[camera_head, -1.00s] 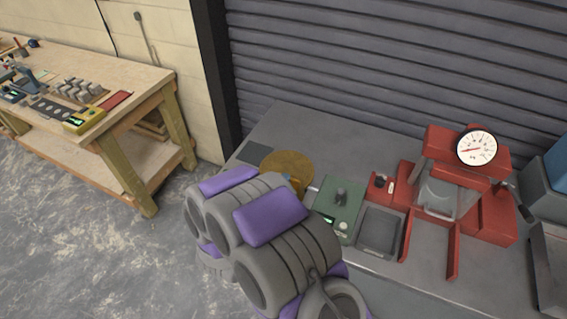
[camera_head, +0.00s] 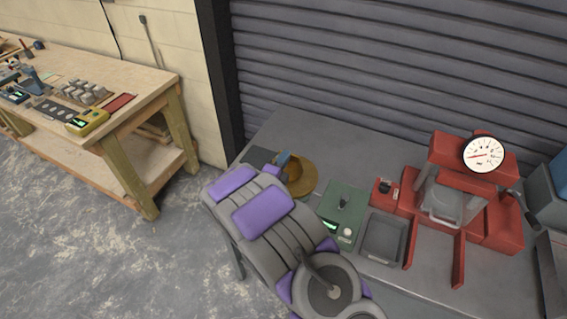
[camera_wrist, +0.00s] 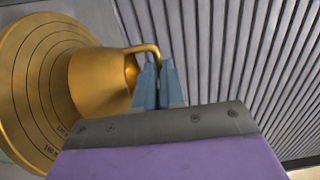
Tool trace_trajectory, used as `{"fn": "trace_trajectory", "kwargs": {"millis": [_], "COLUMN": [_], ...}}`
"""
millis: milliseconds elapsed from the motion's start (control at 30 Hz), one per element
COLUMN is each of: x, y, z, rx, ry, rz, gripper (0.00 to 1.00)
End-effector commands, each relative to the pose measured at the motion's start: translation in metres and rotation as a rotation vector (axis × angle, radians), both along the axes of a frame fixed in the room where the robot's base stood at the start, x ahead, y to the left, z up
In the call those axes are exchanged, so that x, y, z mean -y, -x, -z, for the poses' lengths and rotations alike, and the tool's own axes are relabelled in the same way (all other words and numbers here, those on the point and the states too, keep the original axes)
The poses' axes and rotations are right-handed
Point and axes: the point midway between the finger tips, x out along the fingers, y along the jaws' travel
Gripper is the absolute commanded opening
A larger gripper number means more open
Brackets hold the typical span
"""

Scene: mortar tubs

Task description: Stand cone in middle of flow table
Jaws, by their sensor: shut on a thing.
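The brass cone (camera_wrist: 100,82) shows in the wrist view with its wider end toward the round brass flow table (camera_wrist: 28,85). The table's engraved rings run around the cone, which looks near their middle. I cannot tell whether its base touches the table. My gripper (camera_wrist: 160,85) is shut on the cone's bent handle with its blue fingers. In the head view the cone (camera_head: 297,172) is small and partly hidden by my gripper (camera_head: 286,161), over the flow table (camera_head: 309,187) on the grey bench.
Right of the flow table are a green control box (camera_head: 343,212), a grey tray (camera_head: 384,237) and a red press with a dial (camera_head: 470,185). A wooden workbench (camera_head: 150,80) stands at the far left.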

Motion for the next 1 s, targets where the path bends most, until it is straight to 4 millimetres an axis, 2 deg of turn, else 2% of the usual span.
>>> {"fn": "trace_trajectory", "kwargs": {"millis": [100,467,500,733,1000], "x": [0.003,0.001,0.0,0.0,0.002], "y": [0.0,0.0,0.0,0.0,0.0], "z": [0.015,0.019,0.019,0.019,0.017], "rx": [0.0,0.001,0.0,0.0,-0.001], "ry": [0.0,0.0,0.001,0.001,-0.001], "rz": [0.002,0.001,0.001,0.001,0.001], "gripper": [0.0,0.0,0.11,0.33,0.34]}}
